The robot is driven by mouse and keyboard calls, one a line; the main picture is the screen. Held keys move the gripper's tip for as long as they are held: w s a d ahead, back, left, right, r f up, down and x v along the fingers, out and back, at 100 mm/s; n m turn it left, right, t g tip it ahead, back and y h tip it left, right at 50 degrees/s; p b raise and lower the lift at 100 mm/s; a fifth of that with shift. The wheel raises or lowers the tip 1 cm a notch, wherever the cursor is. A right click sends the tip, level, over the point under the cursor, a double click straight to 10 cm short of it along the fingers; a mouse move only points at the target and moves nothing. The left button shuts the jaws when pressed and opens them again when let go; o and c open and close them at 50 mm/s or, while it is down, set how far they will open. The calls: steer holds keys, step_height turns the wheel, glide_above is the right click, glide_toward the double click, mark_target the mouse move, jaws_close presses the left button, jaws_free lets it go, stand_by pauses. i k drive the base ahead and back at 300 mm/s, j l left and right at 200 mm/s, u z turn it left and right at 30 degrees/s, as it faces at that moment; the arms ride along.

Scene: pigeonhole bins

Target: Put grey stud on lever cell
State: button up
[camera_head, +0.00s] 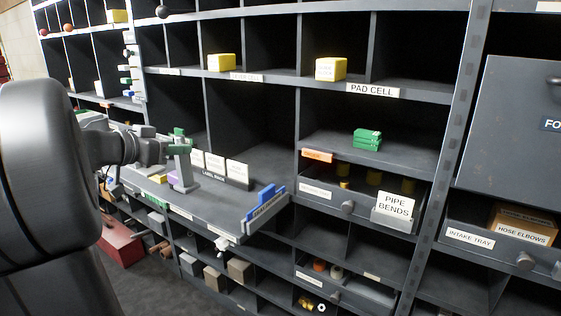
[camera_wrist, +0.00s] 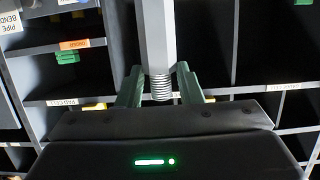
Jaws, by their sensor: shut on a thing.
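The grey stud is a pale grey post with a threaded end. In the wrist view the stud (camera_wrist: 155,35) stands between the green fingers of my gripper (camera_wrist: 158,72), which are shut on it near the thread. In the head view my gripper (camera_head: 178,143) is over the projecting work shelf at left centre. The stud (camera_head: 184,170) hangs below it, and I cannot tell whether its lower end touches the shelf. A small label (camera_head: 246,77) on the shelf edge above may read lever cell, but it is hard to make out; a yellow block stands left above it.
The pad cell label (camera_head: 373,90) is right of that, with a yellow block (camera_head: 331,69) nearby. White cards in a label rack (camera_head: 226,175) and a blue piece (camera_head: 266,197) stand on the work shelf. A green block (camera_head: 367,139) sits above the pipe bends drawer (camera_head: 318,192). Uprights divide the cells.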

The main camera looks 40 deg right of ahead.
mark_target(271, 173)
steer(key=i+l, duration=0.1)
steer(key=l, duration=0.3)
steer(key=i+l, duration=0.1)
steer(key=l, duration=0.3)
steer(key=i+l, duration=0.1)
steer(key=l, duration=0.3)
steer(key=i+l, duration=0.1)
steer(key=l, duration=0.35)
